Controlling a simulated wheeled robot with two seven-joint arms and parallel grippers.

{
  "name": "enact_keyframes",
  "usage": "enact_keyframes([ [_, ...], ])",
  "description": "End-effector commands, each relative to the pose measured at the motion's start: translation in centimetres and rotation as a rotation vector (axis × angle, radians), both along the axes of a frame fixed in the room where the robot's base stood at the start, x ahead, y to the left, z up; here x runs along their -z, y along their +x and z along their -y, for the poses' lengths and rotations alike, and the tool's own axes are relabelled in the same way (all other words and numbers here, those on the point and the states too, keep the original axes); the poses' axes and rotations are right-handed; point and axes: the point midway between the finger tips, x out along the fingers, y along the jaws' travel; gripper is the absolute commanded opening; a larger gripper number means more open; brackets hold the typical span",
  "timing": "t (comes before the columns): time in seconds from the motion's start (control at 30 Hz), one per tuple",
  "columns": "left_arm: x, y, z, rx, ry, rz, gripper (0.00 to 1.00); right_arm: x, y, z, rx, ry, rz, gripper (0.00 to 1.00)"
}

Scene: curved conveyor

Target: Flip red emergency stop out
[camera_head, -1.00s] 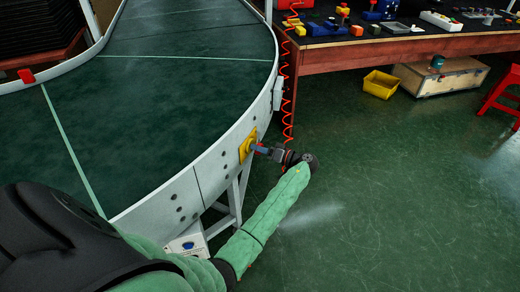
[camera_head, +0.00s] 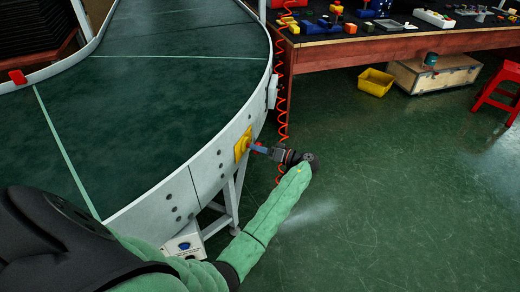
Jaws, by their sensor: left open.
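A yellow plate (camera_head: 242,144) is mounted on the outer side wall of the curved conveyor. My left gripper (camera_head: 252,147) is right at this plate, its fingers pointing left toward it. The jaws are open. A red emergency stop button cannot be made out clearly, as the fingers cover the front of the plate. I cannot tell whether the fingers touch anything. My green-sleeved left arm reaches up from the bottom of the view. My right gripper is not in view.
The conveyor (camera_head: 150,110) curves across the left, its legs under the rim. A white box with a blue button (camera_head: 184,246) sits below it. A coiled red hose (camera_head: 281,110) hangs behind the gripper.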

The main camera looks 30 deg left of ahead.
Motion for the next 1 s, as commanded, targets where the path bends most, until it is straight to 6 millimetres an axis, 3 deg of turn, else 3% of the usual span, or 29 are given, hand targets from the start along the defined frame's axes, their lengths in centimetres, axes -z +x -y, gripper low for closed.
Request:
enact_keyframes([
  [0.27,0.1,0.3,2.2,0.001,-0.001,0.000,0.64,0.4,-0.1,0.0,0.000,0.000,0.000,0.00],
  [0.6,0.1,1.0,7.1,0.002,-0.002,-0.001,0.64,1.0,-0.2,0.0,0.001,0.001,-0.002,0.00],
  [1.0,0.0,1.0,7.8,0.001,0.000,-0.001,0.64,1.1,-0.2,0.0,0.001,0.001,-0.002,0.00],
])
